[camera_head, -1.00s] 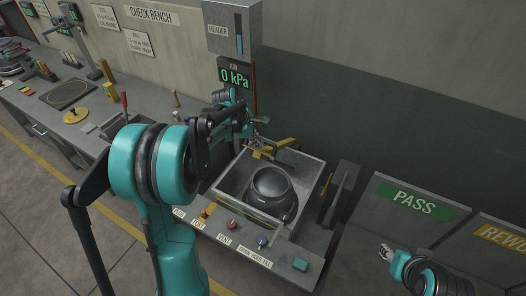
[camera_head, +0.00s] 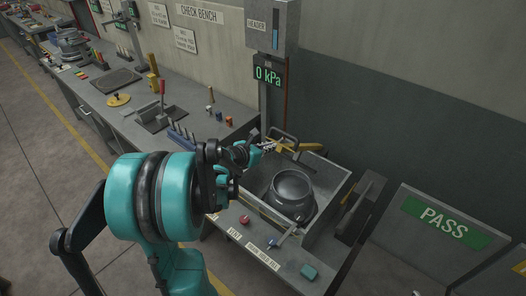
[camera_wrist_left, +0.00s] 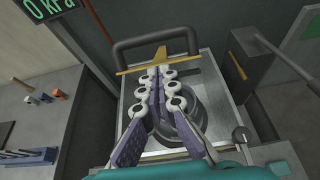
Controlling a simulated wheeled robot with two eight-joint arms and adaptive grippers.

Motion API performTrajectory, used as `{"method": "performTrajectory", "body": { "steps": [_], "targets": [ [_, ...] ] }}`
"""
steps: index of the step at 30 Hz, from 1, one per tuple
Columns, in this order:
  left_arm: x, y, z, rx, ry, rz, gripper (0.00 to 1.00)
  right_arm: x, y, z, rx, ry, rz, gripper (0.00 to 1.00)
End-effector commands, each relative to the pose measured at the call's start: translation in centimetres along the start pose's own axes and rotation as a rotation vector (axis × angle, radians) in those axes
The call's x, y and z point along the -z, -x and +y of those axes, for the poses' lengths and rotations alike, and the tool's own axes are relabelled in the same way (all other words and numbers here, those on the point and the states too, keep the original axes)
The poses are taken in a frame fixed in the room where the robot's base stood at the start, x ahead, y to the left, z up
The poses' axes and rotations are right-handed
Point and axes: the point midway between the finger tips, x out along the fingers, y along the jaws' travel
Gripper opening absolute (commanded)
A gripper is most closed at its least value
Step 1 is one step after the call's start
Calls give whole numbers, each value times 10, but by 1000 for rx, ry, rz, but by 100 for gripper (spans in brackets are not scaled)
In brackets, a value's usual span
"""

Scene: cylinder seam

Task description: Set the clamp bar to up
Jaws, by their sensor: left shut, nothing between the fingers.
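What looks like the clamp bar is a dark U-shaped bar (camera_head: 284,137) at the back edge of the grey tank (camera_head: 334,178), with a yellow strip (camera_head: 308,147) along it. In the left wrist view the dark bar (camera_wrist_left: 152,41) stands behind the yellow strip (camera_wrist_left: 133,69). My left gripper (camera_head: 275,146) is shut and empty. Its fingertips (camera_wrist_left: 160,70) appear in front of the yellow strip; I cannot tell whether they touch it. A dark round pot (camera_head: 292,187) sits in the tank, partly hidden by the fingers in the wrist view. My right gripper is out of view.
A header box (camera_head: 271,25) and a 0 kPa display (camera_head: 268,74) are on the wall post behind. A dark lever (camera_head: 362,195) stands right of the tank.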

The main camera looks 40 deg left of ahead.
Motion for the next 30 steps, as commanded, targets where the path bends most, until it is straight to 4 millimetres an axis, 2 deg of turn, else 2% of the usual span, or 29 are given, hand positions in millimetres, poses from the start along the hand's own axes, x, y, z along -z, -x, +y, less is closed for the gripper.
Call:
{"method": "performTrajectory", "body": {
  "steps": [1,3,10,15,30],
  "targets": [
    [1,-13,0,3,-1,0,0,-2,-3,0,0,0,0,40],
    [1,-27,0,2,-1,0,0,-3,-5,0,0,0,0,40],
    [-22,-48,0,2,-2,0,0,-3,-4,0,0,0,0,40],
    [-28,-54,0,0,-1,1,0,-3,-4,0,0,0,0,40],
    [-30,-53,2,0,-1,6,0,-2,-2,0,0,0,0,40]
  ]
}}
